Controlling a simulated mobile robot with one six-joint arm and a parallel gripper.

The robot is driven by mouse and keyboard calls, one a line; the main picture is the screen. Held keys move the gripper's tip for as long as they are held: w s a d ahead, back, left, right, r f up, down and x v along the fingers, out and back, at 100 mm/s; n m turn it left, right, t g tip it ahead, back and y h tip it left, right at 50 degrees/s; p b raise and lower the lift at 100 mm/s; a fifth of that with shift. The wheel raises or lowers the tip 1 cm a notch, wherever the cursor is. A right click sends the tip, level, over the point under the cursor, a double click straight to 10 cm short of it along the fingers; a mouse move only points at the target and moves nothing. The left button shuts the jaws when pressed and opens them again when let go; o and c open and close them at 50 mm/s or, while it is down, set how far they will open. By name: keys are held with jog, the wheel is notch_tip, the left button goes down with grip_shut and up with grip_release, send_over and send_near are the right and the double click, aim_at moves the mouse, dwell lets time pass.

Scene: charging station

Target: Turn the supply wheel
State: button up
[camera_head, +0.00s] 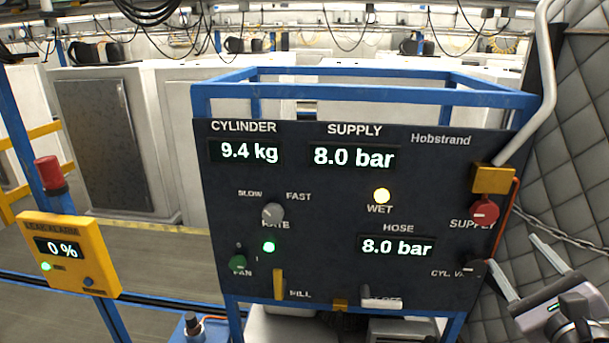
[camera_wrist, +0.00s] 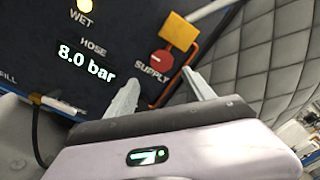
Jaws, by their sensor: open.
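The supply wheel (camera_head: 485,212) is a small red round knob at the right edge of the dark panel, just below a brass-coloured block. In the wrist view the red wheel (camera_wrist: 161,61) has a pale bar across its face and sits just beyond the fingertips, roughly between them. My gripper (camera_head: 524,262) is at the lower right, below and right of the wheel. Its two fingers are spread apart with nothing between them; they also show in the wrist view (camera_wrist: 160,78). I cannot tell the exact gap to the wheel, but I see no contact.
The panel (camera_head: 330,210) shows supply 8.0 bar, hose 8.0 bar and cylinder 9.4 kg. The brass block (camera_head: 493,179) and an orange tube are close to the wheel. A cylinder valve knob (camera_head: 470,270) is just below. A quilted wall (camera_head: 580,150) bounds the right side.

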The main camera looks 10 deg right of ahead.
jog(key=p, duration=0.6)
send_near(486, 214)
jog(key=w, duration=0.1)
jog(key=p+x, duration=0.1)
jog(key=x, duration=0.7)
jog(key=shift+w+d+f, duration=0.1)
jog(key=shift+w, duration=0.1)
jog(key=c, duration=1.1)
